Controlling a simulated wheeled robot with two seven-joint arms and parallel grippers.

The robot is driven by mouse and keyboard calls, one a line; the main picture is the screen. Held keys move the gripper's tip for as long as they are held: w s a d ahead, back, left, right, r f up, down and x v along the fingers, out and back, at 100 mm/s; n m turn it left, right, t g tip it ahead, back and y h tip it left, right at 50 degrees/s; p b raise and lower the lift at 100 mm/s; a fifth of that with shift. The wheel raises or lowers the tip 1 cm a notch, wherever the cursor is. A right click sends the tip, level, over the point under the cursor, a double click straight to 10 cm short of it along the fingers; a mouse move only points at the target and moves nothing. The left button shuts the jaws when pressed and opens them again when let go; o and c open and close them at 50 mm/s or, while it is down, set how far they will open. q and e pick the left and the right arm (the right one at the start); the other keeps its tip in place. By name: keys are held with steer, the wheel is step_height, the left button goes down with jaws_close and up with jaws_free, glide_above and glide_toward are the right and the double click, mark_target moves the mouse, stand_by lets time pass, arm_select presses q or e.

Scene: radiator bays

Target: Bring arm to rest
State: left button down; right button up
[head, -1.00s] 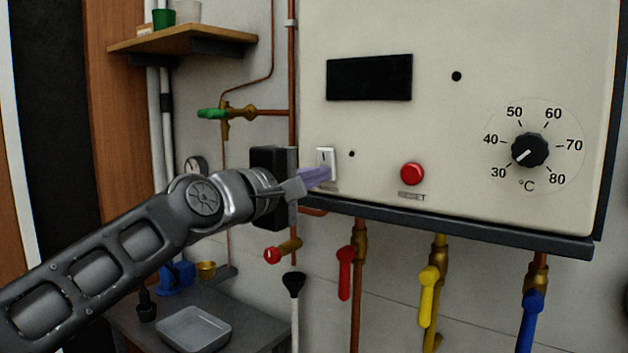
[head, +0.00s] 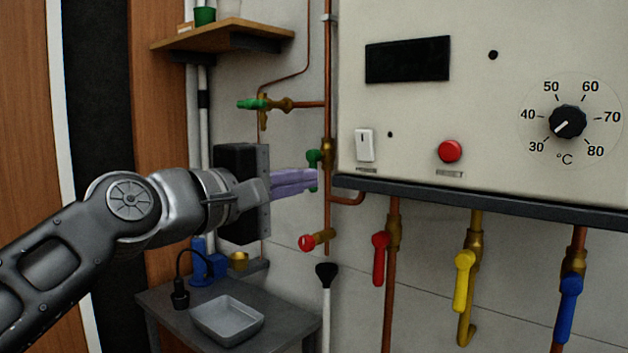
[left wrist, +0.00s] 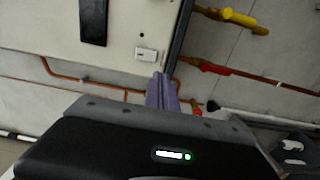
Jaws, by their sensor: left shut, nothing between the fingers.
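My left gripper (head: 293,180) comes in from the left in the head view, at the height of the boiler's lower edge. Its pale purple fingers are together with nothing between them. They point right, apart from the white rocker switch (head: 365,145) on the boiler front (head: 490,150), and overlap the copper pipe with a green valve (head: 313,160) in the picture. In the left wrist view the fingers (left wrist: 160,92) also show closed, below the switch (left wrist: 146,54) in the picture. My right gripper is not in view.
Red (head: 380,258), yellow (head: 463,275) and blue (head: 568,305) valve handles hang under the boiler. A low table (head: 285,318) with a grey tray (head: 228,320) stands below my arm. A wooden shelf (head: 222,38) is above it.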

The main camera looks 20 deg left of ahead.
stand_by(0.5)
